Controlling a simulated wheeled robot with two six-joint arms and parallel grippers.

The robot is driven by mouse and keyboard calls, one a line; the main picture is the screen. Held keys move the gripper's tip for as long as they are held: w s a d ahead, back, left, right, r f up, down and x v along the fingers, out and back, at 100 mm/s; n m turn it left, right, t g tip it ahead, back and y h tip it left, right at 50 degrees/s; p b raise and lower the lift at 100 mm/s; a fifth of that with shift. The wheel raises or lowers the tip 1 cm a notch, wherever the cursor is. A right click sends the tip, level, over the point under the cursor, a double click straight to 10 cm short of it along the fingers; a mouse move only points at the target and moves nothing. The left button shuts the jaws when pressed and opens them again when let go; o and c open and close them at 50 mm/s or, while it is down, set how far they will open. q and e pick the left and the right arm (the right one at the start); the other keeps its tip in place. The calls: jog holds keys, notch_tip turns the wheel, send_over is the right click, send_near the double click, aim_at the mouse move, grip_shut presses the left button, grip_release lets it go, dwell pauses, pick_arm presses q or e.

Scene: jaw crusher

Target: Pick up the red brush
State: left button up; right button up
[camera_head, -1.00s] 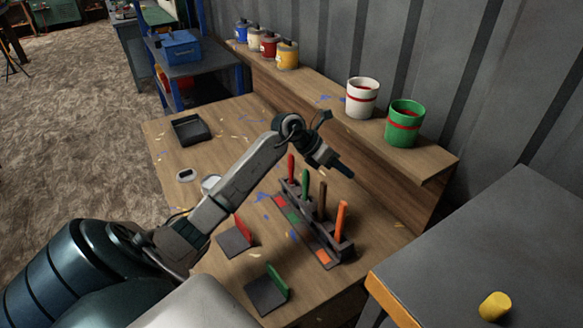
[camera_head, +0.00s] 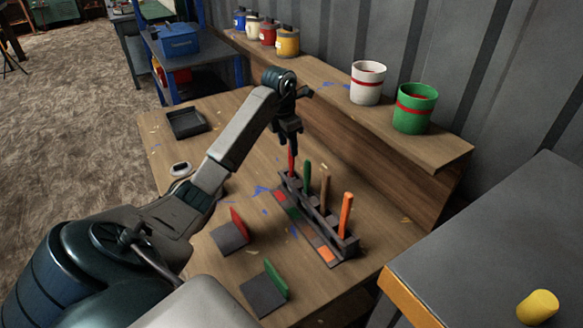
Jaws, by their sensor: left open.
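The red brush (camera_head: 291,161) stands upright in the far end slot of a dark holder (camera_head: 318,222) on the wooden table. Green (camera_head: 306,177), brown (camera_head: 325,193) and orange (camera_head: 346,215) brushes stand in the same holder, toward the near end. My left gripper (camera_head: 292,150) points down right at the top of the red brush. Its jaws are open; the brush's upper end is partly hidden by them, and I cannot tell whether they touch it. My right gripper is not in view.
A wooden shelf (camera_head: 400,145) behind holds a white pot (camera_head: 367,84), a green pot (camera_head: 414,108) and several paint jars. Red (camera_head: 231,236) and green (camera_head: 266,290) plate stands lie in front of the holder. A black tray (camera_head: 187,124) lies far left. A grey table is at right.

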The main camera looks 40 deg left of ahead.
aim_at(291, 169)
pick_arm(q)
jog(key=shift+w+d+f, duration=0.1)
jog(key=shift+f, duration=0.6)
jog(key=f, duration=0.1)
jog(key=f+p, duration=0.1)
jog(key=f, duration=0.1)
jog(key=shift+w+d+f, duration=0.1)
jog(key=shift+w+d, duration=0.1)
jog(key=shift+w, duration=0.1)
jog(key=shift+w+f, duration=0.1)
jog(key=shift+f, duration=0.45)
grip_shut()
